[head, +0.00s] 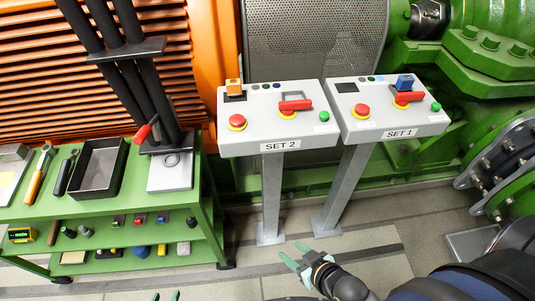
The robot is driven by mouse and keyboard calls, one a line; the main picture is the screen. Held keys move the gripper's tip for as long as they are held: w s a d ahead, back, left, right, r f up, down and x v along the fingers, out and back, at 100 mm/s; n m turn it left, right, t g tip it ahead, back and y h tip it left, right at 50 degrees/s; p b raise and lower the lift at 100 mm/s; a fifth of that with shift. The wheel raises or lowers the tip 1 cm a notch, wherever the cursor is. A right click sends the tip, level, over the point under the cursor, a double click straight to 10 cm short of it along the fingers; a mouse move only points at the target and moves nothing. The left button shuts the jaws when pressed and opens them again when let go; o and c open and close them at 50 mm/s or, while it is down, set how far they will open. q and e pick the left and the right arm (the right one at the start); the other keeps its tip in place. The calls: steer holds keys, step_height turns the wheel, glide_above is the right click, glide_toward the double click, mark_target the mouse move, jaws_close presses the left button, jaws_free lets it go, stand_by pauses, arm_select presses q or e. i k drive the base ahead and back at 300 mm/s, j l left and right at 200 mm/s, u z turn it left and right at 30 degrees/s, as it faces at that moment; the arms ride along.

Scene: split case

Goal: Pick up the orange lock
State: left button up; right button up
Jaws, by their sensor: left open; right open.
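The orange lock (233,86) is a small orange block at the back left of the SET 2 panel (262,131), at a dark square there. My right gripper (294,254) is open and empty, low over the floor below the panels and well apart from the lock. My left gripper (165,297) shows only its two fingertips at the bottom edge. They are spread apart with nothing seen between them; the rest is cut off.
A blue lock (405,81) is on the SET 1 panel (392,121) to the right. Both panels carry red buttons and red handles on grey posts. A green tool cart (110,215) with a black tray (98,168) stands left. Green machinery (485,60) is at right.

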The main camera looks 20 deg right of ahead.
mark_target(233, 86)
steer(key=i+j, duration=0.15)
steer(key=j, duration=0.2)
steer(key=i+j, duration=0.15)
steer(key=j, duration=0.25)
steer(key=i+j+u, duration=0.1)
steer(key=j, duration=0.25)
steer(key=i+j, duration=0.2)
steer(key=j, duration=0.15)
